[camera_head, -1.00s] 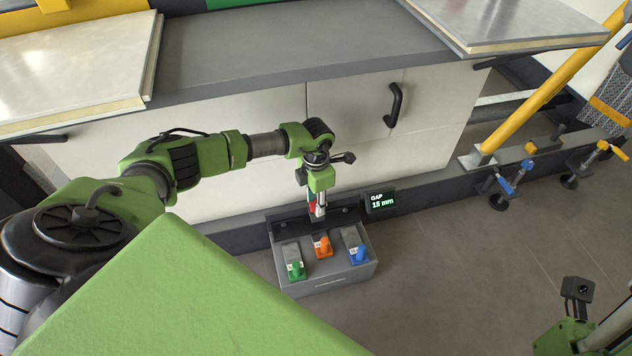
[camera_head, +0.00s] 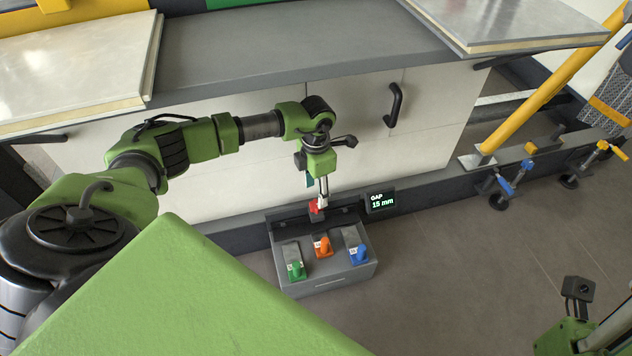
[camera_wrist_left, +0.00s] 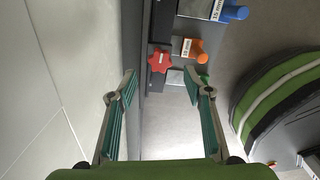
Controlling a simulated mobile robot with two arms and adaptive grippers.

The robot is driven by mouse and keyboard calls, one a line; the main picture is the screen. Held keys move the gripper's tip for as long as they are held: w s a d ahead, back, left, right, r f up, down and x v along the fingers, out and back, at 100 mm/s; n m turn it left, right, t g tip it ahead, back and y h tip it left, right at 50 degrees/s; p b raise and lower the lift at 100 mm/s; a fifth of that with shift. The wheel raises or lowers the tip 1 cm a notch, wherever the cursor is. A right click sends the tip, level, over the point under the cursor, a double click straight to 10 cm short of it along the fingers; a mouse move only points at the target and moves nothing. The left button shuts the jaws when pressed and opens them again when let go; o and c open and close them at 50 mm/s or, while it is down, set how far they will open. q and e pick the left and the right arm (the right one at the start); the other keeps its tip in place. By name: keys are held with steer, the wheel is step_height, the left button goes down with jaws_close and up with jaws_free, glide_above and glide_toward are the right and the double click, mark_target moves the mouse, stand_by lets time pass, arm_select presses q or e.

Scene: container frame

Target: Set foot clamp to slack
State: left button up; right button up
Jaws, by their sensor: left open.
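The foot clamp is a grey box (camera_head: 335,283) on the floor against the cabinet base. Its dark display (camera_head: 381,202) reads "GAP 15 mm". A red star-shaped knob (camera_head: 314,206) sits at the back of the box, and it also shows in the left wrist view (camera_wrist_left: 159,60). My left gripper (camera_head: 319,193) points down above the knob. In the left wrist view, its teal-padded fingers (camera_wrist_left: 160,85) are spread wide and empty, with the knob beyond the tips and between them. The knob appears untouched. My right gripper is out of view.
Green (camera_head: 296,270), orange (camera_head: 323,246) and blue (camera_head: 359,254) handled gauge pieces lie in the box's front. A cabinet front (camera_head: 350,110) stands close behind the arm. A yellow post (camera_head: 540,95) and small clamps (camera_head: 507,183) are at right. Floor right of the box is clear.

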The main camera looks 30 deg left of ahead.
mark_target(316, 204)
arm_select(q)
step_height(316, 204, up, 6)
steer(key=shift+r, duration=0.15)
stand_by(0.5)
